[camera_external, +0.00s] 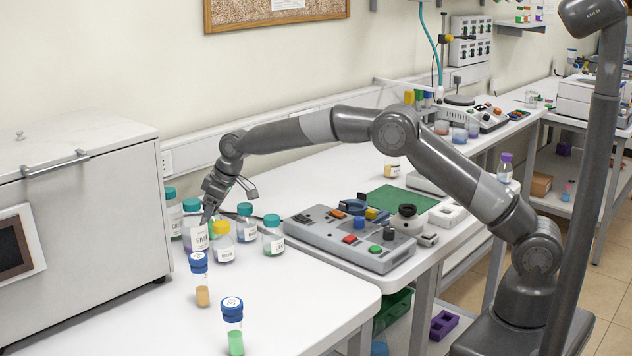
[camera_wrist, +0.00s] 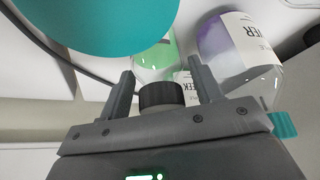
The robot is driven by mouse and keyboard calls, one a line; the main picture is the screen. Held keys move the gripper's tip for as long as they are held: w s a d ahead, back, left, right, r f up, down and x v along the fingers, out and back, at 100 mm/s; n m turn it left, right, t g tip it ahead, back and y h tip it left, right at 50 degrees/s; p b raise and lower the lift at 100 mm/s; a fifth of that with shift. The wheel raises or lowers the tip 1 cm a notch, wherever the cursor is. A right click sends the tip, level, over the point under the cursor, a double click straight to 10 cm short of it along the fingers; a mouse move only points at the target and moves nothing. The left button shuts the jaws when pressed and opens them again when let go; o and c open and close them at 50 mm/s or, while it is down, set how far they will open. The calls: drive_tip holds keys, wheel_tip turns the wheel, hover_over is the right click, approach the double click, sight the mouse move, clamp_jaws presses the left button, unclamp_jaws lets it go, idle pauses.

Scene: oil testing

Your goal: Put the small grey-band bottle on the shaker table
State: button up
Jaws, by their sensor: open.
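My gripper (camera_external: 229,200) is low among the bottles on the near bench, fingers apart and pointing down. In the wrist view my gripper (camera_wrist: 161,72) is open, with a dark grey round cap or band (camera_wrist: 160,95) between its fingers. They are not seen closed on it, and I cannot tell whether they touch it. It may belong to the small grey-band bottle; its body is mostly hidden, and I cannot pick it out in the external view. A white device with a dark round plate (camera_external: 460,100) on the far bench may be the shaker table; I cannot be sure.
Several teal-capped bottles (camera_external: 272,237) and a yellow-capped one (camera_external: 222,232) crowd around my gripper. A large teal cap (camera_wrist: 105,22) looms close in the wrist view. A white cabinet (camera_external: 80,160) stands left, a grey control box (camera_external: 340,240) right.

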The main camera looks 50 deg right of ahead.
drive_tip(key=v, duration=1.1)
drive_tip(key=s+d+r+m+t+h, duration=0.1)
drive_tip(key=s+d+r+m, duration=0.1)
drive_tip(key=s+d+r, duration=0.65)
drive_tip(key=s+d+r+m, duration=0.1)
drive_tip(key=s+d+r, duration=0.4)
drive_tip(key=s+d, duration=0.65)
drive_tip(key=s+d+f+m, duration=0.1)
drive_tip(key=s+d+f, duration=0.2)
drive_tip(key=s, duration=0.6)
drive_tip(key=s+d+f+m+h, duration=0.1)
drive_tip(key=s+d, duration=0.3)
drive_tip(key=s, duration=0.5)
drive_tip(key=s+d+f+m, duration=0.2)
drive_tip(key=s+d+f, duration=0.2)
drive_tip(key=s, duration=0.5)
drive_tip(key=shift+s+f+t+h, duration=0.3)
drive_tip(key=shift+h, duration=0.1)
